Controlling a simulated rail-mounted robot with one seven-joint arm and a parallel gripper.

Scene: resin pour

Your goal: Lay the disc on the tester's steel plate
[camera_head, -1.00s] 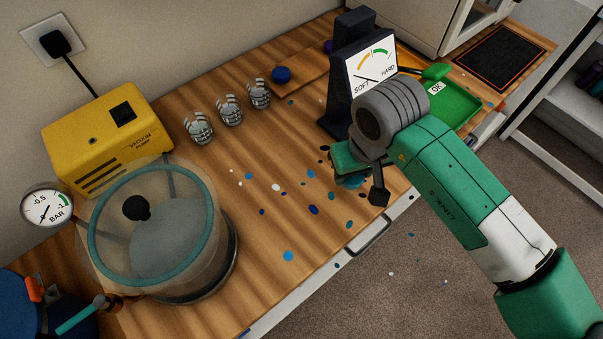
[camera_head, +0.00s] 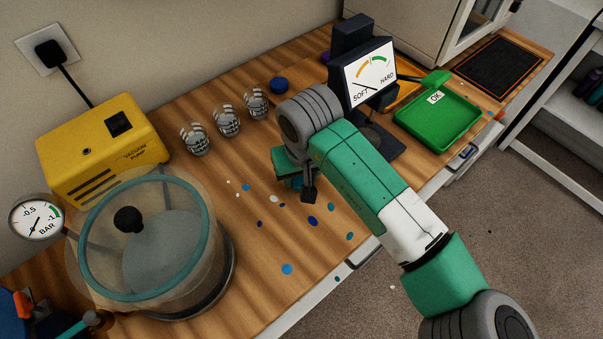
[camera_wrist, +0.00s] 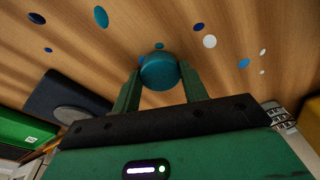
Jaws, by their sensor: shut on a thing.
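In the wrist view a round teal disc (camera_wrist: 159,73) sits between the two green fingers of my gripper (camera_wrist: 160,80), which is shut on it. In the head view my gripper (camera_head: 298,187) hangs over the speckled bench, left of the tester; the arm hides most of the disc there. The hardness tester (camera_head: 366,75) has a dark column and a SOFT–HARD dial. Its steel plate (camera_head: 372,132) is partly hidden behind my arm. The plate also shows in the wrist view (camera_wrist: 70,114), bare, on the dark base at left, apart from the disc.
A green OK tray (camera_head: 438,123) stands right of the tester. Several small cups (camera_head: 228,121) stand behind my gripper. A clear vacuum chamber (camera_head: 155,240) and yellow pump (camera_head: 105,142) are at left. Blue and white resin spots (camera_head: 287,269) dot the bench between.

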